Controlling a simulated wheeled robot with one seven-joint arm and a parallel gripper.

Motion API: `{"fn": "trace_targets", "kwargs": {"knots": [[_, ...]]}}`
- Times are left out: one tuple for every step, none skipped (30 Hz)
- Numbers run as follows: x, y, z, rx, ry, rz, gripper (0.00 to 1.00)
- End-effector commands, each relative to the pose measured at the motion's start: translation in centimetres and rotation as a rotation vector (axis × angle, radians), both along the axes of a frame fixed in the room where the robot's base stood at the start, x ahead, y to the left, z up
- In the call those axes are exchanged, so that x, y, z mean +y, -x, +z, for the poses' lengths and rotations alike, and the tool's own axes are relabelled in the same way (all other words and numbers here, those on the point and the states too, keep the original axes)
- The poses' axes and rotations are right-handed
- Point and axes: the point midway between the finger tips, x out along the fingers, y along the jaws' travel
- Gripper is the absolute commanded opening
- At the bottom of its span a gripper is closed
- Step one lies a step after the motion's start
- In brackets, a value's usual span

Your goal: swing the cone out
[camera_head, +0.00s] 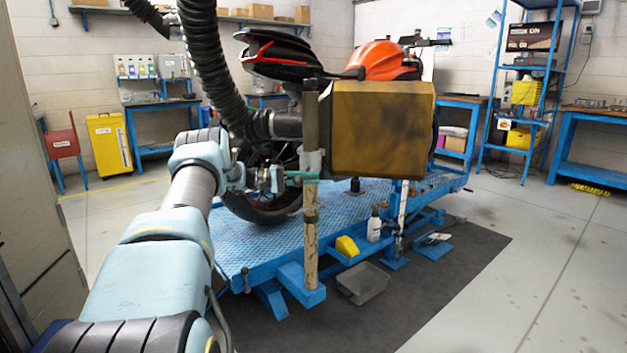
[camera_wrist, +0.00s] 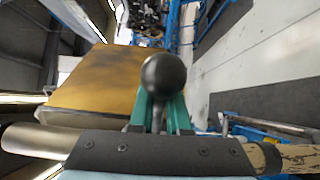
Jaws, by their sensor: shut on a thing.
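A hood with a worn yellow-brown square face, apparently the cone (camera_head: 382,130), hangs beside the motorcycle and hides much of it. It also shows in the wrist view (camera_wrist: 95,82). A thick black hose (camera_head: 205,60) bends down to its left side. An upright post (camera_head: 310,235), dark above and bare below, stands just left of the cone. My gripper (camera_head: 297,178) is at the post, below the hose end. In the wrist view its green fingers (camera_wrist: 163,108) are shut on a black ball knob (camera_wrist: 163,74). The knob's mounting is hidden.
A grey bin (camera_head: 362,283) lies on the dark mat below. Open floor (camera_head: 510,285) extends to the right.

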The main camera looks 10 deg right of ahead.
Motion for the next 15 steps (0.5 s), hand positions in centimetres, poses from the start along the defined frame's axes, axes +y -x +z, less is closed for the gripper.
{"fn": "trace_targets", "kwargs": {"knots": [[0.13, -0.10, -0.11, 0.000, -0.002, 0.004, 0.00], [0.13, -0.10, -0.11, 0.000, -0.002, 0.003, 0.00], [0.13, -0.10, -0.10, 0.000, -0.002, 0.003, 0.00], [0.13, -0.10, -0.09, 0.000, -0.002, 0.003, 0.00], [0.12, -0.11, -0.08, 0.000, -0.002, 0.004, 0.00], [0.12, -0.11, -0.07, 0.000, -0.002, 0.004, 0.00], [0.11, -0.12, -0.07, 0.000, -0.002, 0.004, 0.00], [0.11, -0.12, -0.07, 0.000, -0.002, 0.004, 0.00], [0.11, -0.13, -0.06, -0.001, -0.002, 0.004, 0.00], [0.10, -0.13, -0.06, -0.001, -0.002, 0.004, 0.00], [0.10, -0.14, -0.06, -0.001, -0.002, 0.005, 0.17], [0.09, -0.14, -0.05, -0.001, -0.002, 0.005, 0.21], [0.08, -0.12, -0.05, -0.001, -0.002, 0.004, 0.25], [0.07, -0.11, -0.04, -0.001, -0.001, 0.004, 0.28], [0.06, -0.10, -0.03, -0.001, -0.001, 0.003, 0.33]]}}
